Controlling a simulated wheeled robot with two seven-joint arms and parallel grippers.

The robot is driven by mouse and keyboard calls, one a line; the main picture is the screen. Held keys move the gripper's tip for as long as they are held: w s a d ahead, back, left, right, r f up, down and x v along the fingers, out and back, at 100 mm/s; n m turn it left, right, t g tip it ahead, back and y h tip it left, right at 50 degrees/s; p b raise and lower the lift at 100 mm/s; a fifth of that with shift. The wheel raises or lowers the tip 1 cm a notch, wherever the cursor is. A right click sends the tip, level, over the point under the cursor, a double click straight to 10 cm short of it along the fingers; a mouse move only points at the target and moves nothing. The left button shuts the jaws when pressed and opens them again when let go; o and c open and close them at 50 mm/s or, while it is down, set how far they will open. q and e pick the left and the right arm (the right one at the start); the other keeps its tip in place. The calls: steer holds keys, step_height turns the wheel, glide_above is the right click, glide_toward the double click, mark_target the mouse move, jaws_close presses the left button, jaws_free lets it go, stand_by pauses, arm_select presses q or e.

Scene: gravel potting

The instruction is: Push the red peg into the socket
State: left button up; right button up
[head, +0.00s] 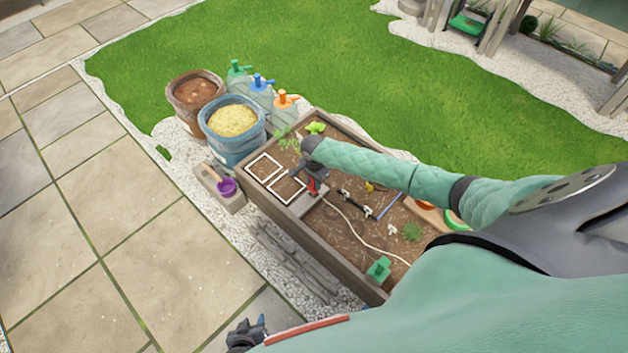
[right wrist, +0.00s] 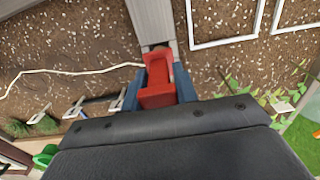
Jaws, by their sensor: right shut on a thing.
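The red peg (right wrist: 158,95) is between the blue fingertips of my right gripper (right wrist: 160,84), which is shut on it. In the head view the red peg (head: 313,188) shows under this gripper (head: 316,184), over the planter box. A grey strip (right wrist: 152,22) runs up to the far end of the peg, with a dark end there. The socket itself is not clearly visible, and I cannot tell whether the peg is inside it. My left gripper (head: 246,335) is at the bottom of the head view, away from the planter; its jaw opening is unclear.
The wooden planter (head: 345,268) holds soil, white square frames (head: 265,167), a pale cord (head: 360,235) and a green block (head: 379,268). Blue and brown sacks (head: 232,137) and spray bottles (head: 261,88) stand behind it. A purple cup (head: 227,187) is at its left. Paving lies open further left.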

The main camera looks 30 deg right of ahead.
steer(key=shift+f, duration=1.85)
steer(key=o, duration=0.9)
step_height(320, 180, up, 8)
steer(key=shift+f+p, duration=0.1)
steer(key=shift+p, duration=0.4)
